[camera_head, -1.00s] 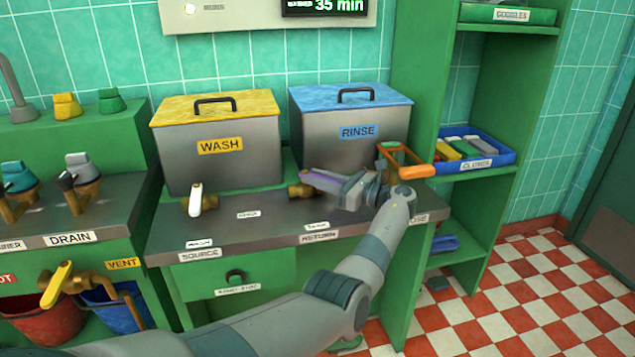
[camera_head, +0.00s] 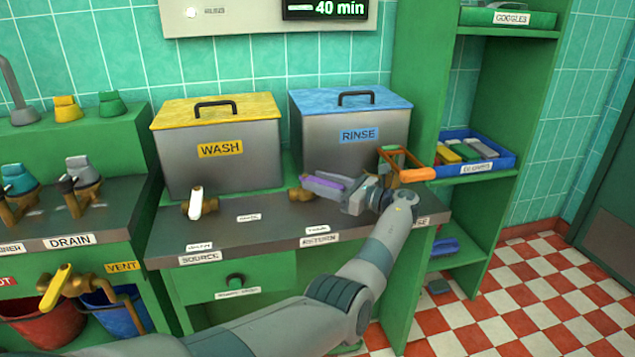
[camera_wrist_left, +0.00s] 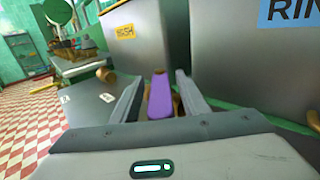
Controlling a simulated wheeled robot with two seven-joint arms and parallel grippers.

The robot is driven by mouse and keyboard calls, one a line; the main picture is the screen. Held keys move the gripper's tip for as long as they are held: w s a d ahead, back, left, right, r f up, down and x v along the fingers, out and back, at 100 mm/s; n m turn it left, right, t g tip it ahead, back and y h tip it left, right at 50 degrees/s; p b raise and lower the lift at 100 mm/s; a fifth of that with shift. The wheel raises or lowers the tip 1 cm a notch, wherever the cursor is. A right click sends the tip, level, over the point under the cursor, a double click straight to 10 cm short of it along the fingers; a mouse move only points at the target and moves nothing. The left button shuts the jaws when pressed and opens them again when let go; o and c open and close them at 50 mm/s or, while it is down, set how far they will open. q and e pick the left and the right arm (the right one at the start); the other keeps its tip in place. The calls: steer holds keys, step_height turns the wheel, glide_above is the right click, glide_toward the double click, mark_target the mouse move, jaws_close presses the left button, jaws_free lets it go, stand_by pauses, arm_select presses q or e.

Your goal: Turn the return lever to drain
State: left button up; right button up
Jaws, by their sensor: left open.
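The return lever (camera_head: 322,184) is purple and sits on a brass valve (camera_head: 300,194) in front of the rinse tank, above the RETURN label (camera_head: 319,239). In the head view it points to the right, into my left gripper (camera_head: 330,188). In the left wrist view the purple lever (camera_wrist_left: 160,98) lies between the two fingers of my left gripper (camera_wrist_left: 158,78), with gaps on both sides. The gripper is open. Part of the valve is hidden behind the lever. My right gripper is not in view.
The rinse tank (camera_head: 350,150) stands close behind the gripper. The wash tank (camera_head: 220,165) and a white-handled valve (camera_head: 196,204) are to the left. An orange handle (camera_head: 416,174) is close to my wrist. The green shelf (camera_head: 425,90) stands at the right.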

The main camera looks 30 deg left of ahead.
arm_select(q)
steer(key=d+b, duration=0.1)
steer(key=d, duration=1.1)
steer(key=shift+w, duration=0.15)
steer(key=d+b, duration=0.1)
steer(key=d, duration=0.2)
steer(key=shift+d, duration=0.8)
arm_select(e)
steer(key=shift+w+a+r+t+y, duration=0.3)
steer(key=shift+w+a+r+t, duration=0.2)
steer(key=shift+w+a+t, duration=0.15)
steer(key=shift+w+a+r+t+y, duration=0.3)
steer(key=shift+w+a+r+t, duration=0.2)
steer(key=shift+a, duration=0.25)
arm_select(q)
steer(key=shift+c, duration=0.3)
